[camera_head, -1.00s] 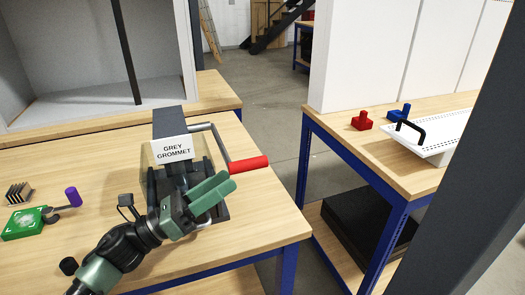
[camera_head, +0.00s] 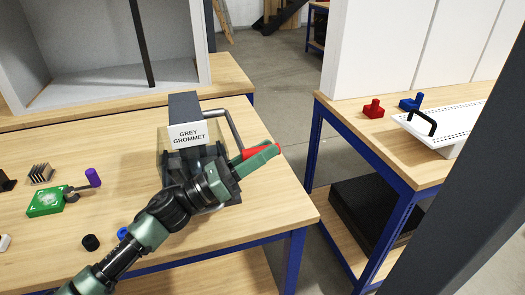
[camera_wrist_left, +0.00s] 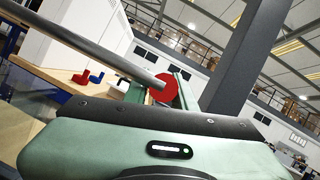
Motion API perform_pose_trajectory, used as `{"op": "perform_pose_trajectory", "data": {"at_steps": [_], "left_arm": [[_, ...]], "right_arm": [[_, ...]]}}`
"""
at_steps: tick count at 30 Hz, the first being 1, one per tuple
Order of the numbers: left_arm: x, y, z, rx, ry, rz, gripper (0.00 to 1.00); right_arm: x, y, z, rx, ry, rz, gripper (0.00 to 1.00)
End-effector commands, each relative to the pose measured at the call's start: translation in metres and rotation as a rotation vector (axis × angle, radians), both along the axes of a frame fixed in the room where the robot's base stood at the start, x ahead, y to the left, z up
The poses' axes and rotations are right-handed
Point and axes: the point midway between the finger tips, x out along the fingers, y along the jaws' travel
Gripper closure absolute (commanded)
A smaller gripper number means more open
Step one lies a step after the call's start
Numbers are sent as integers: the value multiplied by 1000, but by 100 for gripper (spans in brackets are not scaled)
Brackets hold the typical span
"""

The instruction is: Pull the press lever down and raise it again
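The press (camera_head: 185,105) is a dark box with a label reading "GREY GROMMET", standing on the wooden table. Its grey lever arm (camera_head: 232,128) comes out at the right side and ends in a red handle (camera_head: 248,153). My left gripper (camera_head: 258,158) is at this handle, with its green fingers on either side of it. In the left wrist view the round red handle end (camera_wrist_left: 163,88) sits between the fingers. Whether they press on it I cannot tell. The gripper hides part of the handle and the press's lower front. My right gripper is not in view.
A green block with a purple-knobbed crank (camera_head: 46,201) and a finned dark part (camera_head: 41,173) lie at the left. A black cap (camera_head: 90,242) lies near the front edge. A second table (camera_head: 385,145) at the right bears red and blue parts and a white panel.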

Motion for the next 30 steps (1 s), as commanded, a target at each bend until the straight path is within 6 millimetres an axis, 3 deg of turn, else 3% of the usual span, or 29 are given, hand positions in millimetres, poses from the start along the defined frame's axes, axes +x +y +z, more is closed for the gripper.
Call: {"op": "perform_pose_trajectory", "data": {"at_steps": [3,30], "left_arm": [[0,0,0,0,0,0,100],[0,1,0,0,0,1,100]], "right_arm": [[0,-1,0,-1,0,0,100],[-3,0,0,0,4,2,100]]}}
